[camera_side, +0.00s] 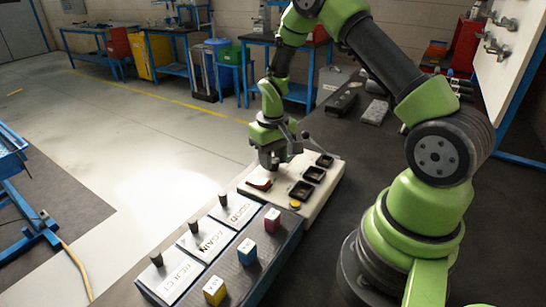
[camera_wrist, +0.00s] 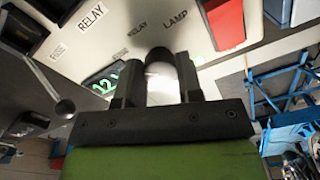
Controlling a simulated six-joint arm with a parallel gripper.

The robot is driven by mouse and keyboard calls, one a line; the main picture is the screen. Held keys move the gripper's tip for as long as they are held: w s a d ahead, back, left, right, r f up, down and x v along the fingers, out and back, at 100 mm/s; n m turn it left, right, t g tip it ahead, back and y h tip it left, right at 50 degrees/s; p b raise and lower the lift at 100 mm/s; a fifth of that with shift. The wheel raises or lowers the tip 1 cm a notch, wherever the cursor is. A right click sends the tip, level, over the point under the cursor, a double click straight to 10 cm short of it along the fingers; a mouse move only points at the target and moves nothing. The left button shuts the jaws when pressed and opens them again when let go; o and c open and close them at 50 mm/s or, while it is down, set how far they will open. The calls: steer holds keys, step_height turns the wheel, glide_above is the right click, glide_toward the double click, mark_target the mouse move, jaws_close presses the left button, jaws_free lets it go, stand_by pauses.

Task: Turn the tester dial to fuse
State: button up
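The tester (camera_side: 328,193) is a pale box on the bench with a red rocker switch (camera_side: 260,183), a yellow button (camera_side: 295,205) and dark square recesses. My gripper (camera_side: 271,165) points down over its far left part. In the wrist view my two fingers (camera_wrist: 158,72) stand either side of a dark rounded piece, probably the dial (camera_wrist: 156,56). Whether they touch it is unclear, and its pointer is hidden. Panel words RELAY (camera_wrist: 90,19), LAMP (camera_wrist: 175,21) and FUSE (camera_wrist: 57,50) show around it. A green-lit display (camera_wrist: 102,86) is partly covered by a finger.
A lever with a ball tip (camera_wrist: 65,108) rises beside my gripper. The red switch is close in the wrist view (camera_wrist: 225,20). In front stand plates marked REJECT (camera_side: 172,275), AGAIN and GOOD, with dark posts and yellow (camera_side: 214,291), blue and red cubes.

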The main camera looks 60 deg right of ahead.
steer(key=o, duration=0.4)
steer(key=shift+r, duration=0.1)
step_height(320, 180, up, 10)
steer(key=shift+f, duration=0.1)
stand_by(0.4)
steer(key=s+a+r+t, duration=0.2)
steer(key=s+a+r, duration=0.15)
steer(key=r, duration=0.25)
steer(key=s+a+r+t, duration=0.2)
steer(key=a+r, duration=0.3)
steer(key=r, duration=0.1)
steer(key=s+a+r+t, duration=0.1)
steer(key=s+a, duration=0.1)
steer(key=s, duration=0.1)
steer(key=s+a+r+t+y, duration=0.1)
steer(key=s+a, duration=0.1)
steer(key=s, duration=0.2)
steer(key=s+a+r+t+y, duration=0.1)
steer(key=s+a, duration=0.1)
steer(key=s, duration=0.2)
steer(key=shift+r+n, duration=0.3)
steer(key=shift+r, duration=0.1)
